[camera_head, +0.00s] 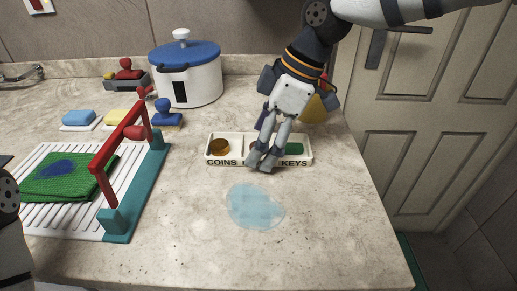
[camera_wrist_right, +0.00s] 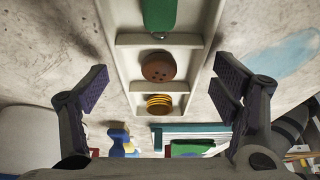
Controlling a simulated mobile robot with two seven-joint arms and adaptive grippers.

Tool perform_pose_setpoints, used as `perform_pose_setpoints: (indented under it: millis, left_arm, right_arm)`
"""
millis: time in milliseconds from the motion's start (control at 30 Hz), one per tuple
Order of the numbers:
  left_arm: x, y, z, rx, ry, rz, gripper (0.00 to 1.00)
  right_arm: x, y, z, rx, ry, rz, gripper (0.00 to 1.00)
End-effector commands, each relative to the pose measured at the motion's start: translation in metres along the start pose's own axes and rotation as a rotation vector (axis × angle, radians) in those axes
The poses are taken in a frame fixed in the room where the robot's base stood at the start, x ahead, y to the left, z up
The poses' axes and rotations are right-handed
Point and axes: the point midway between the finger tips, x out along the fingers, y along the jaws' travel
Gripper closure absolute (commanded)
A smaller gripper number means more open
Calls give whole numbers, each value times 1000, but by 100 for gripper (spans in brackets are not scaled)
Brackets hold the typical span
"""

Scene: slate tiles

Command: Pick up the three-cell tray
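The white three-cell tray (camera_head: 232,161) lies on the counter, with "COINS" and "KEYS" readable on its front and the middle label hidden by my fingers. It also shows in the right wrist view (camera_wrist_right: 127,72). It holds a stack of yellow-brown coins (camera_wrist_right: 159,104), a brown button-like disc (camera_wrist_right: 159,67) and a green piece (camera_wrist_right: 158,14). My right gripper (camera_head: 262,160) is over the tray's middle, pointing down. In the right wrist view its fingers (camera_wrist_right: 163,88) are wide apart, one on each side of the tray. Contact cannot be told. My left gripper is out of view.
A bluish translucent patch (camera_head: 255,206) lies in front of the tray. A rack with a red handle (camera_head: 119,137) and green cloth (camera_head: 70,183) stands left. A blue-lidded pot (camera_head: 191,82) and a yellow object (camera_head: 314,110) stand behind. The counter ends at right, before a door (camera_head: 413,110).

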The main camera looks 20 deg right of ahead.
Motion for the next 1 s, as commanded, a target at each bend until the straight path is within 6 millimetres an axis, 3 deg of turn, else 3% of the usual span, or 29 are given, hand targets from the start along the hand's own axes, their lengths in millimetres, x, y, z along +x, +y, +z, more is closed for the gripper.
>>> perform_pose_setpoints:
  millis: [33, 167, 200, 567, 800, 1000]
  left_arm:
    - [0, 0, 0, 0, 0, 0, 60]
    - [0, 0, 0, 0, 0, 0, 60]
    - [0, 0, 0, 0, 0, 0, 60]
    - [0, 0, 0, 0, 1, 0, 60]
    - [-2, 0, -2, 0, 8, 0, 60]
    - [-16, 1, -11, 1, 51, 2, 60]
  right_arm:
    - [0, 0, 0, 0, 0, 0, 37]
    - [0, 0, 0, 1, 0, 0, 66]
    - [0, 0, 0, 1, 0, 0, 68]
    - [-4, 0, -2, 1, 0, 0, 68]
    - [-31, 1, -13, 1, 2, 3, 68]
    - [-68, -20, -12, -2, 5, 11, 68]
